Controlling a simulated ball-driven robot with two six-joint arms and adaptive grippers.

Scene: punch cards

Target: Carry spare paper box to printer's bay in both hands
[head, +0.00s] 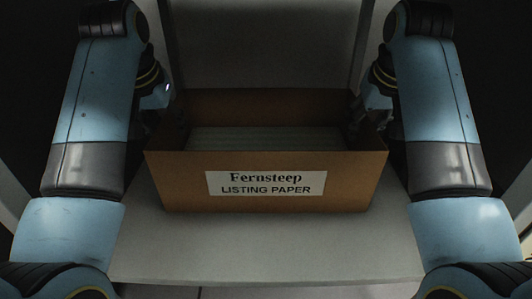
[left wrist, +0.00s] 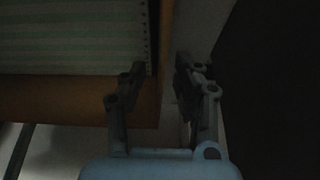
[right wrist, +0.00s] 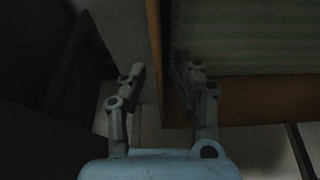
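The spare paper box (head: 170,172) is a brown, open-topped carton with a white label reading "Fernsteep LISTING PAPER". It sits level on a pale shelf (head: 262,245), with green-striped paper (head: 265,139) inside. My left gripper (left wrist: 160,68) is open at the box's left wall, with one finger over the inside and one outside. My right gripper (right wrist: 159,67) is open and straddles the right wall in the same way. Gaps show between the fingers and the walls in both wrist views. In the head view, the fingertips are dark and partly hidden.
Pale upright panels (head: 262,45) stand behind the box, with dark areas on both outer sides. The shelf's front strip is bare. Light is dim, and the wrist views are very dark.

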